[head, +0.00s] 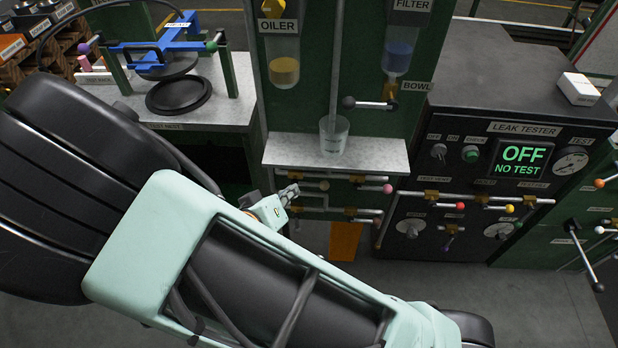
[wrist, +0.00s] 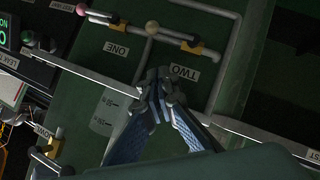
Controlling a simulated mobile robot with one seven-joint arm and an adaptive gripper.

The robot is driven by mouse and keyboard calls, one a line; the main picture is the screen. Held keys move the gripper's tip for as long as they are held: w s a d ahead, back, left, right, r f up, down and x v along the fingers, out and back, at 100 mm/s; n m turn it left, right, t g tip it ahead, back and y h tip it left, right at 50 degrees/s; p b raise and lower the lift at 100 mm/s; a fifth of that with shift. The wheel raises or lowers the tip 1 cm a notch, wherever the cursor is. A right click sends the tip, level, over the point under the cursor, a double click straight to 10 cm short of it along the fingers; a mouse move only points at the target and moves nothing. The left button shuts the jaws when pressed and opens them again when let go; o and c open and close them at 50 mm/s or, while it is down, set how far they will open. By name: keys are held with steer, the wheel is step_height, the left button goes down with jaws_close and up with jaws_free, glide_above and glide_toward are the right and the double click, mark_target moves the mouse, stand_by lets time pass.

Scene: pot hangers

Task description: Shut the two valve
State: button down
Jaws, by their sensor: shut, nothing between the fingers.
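The valve by the "TWO" label (wrist: 185,72) has a brass body (wrist: 193,45) and a lever ending in a tan knob (wrist: 151,28). Its lever lies along the pipe in the wrist view. In the head view the tan knob (head: 324,185) shows under the grey shelf, just right of my gripper (head: 291,190). In the wrist view my gripper (wrist: 161,86) is shut and empty, with its tips close to the "TWO" label and apart from the knob in the picture. Whether it touches the panel I cannot tell.
The valve by the "ONE" label (wrist: 115,48) has a pink knob (wrist: 81,9), beside the tan one. Pipes and more valves (head: 350,211) lie below. The grey shelf (head: 280,152) with a clear cup (head: 333,135) overhangs them. The leak tester (head: 525,129) stands right.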

steer(key=shift+d, duration=0.1)
steer(key=b, duration=0.3)
glide_above(316, 185)
steer(key=s+a, duration=0.2)
steer(key=s, duration=0.1)
step_height(316, 185, down, 5)
steer(key=shift+w+d+f+b, duration=0.15)
steer(key=shift+d+f+b, duration=0.15)
steer(key=shift+f, duration=0.25)
steer(key=shift+w+d+f+b, duration=0.15)
steer(key=shift+d+f+b, duration=0.15)
steer(key=shift+f, duration=0.2)
steer(key=shift+w+d+f, duration=0.1)
steer(key=shift+d+f, duration=0.25)
steer(key=shift+f, duration=0.15)
